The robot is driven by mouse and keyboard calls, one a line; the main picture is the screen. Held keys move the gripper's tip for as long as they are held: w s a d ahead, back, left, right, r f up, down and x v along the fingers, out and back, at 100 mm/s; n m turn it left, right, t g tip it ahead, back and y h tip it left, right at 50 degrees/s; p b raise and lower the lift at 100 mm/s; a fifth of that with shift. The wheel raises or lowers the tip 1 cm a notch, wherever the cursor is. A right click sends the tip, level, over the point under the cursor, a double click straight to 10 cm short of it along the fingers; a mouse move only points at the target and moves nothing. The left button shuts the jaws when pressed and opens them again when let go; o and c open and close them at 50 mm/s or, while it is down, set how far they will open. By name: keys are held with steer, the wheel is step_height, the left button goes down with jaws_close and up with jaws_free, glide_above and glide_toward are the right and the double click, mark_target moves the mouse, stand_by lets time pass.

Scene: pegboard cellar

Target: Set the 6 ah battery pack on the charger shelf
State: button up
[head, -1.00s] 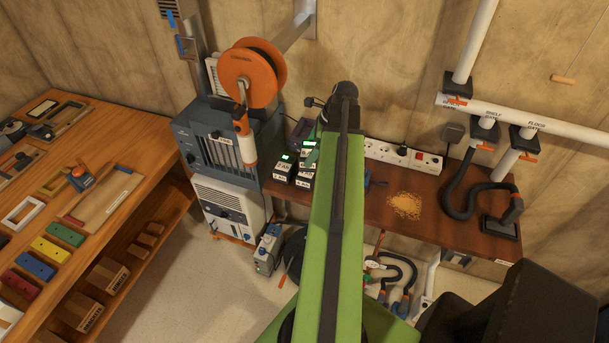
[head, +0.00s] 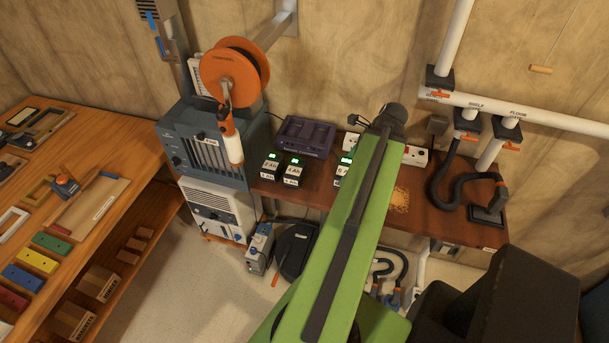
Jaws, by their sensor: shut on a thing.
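The 6 Ah battery pack (head: 343,171) is a dark block with a white label and a green light, partly covered by my green arm. My gripper's jaws are hidden behind that arm; the pack has shifted along with the arm, so my gripper is shut on it. I cannot tell how far the pack is above the brown wall shelf (head: 400,221). A dark purple tray-like unit (head: 305,137), perhaps the charger shelf, stands against the wall, left of and behind the pack.
The 2 Ah pack (head: 271,165) and 4 Ah pack (head: 293,172) stand close together left of the held pack. A blue-grey machine (head: 208,150) and an orange reel (head: 232,75) bound the left. A black hose (head: 445,192) and sawdust (head: 400,200) are on the right.

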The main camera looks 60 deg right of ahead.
steer(key=w+f+b, duration=0.3)
steer(key=w+d+f+b, duration=0.1)
steer(key=w+f+b, duration=0.2)
steer(key=w+f, duration=0.1)
steer(key=w+f+b, duration=0.3)
steer(key=f+b, duration=0.1)
steer(key=shift+w+d, duration=0.2)
steer(key=shift+w, duration=0.05)
steer(key=shift+r, duration=0.3)
steer(key=shift+f, duration=0.25)
steer(key=o, duration=0.9)
steer(key=shift+r, duration=0.1)
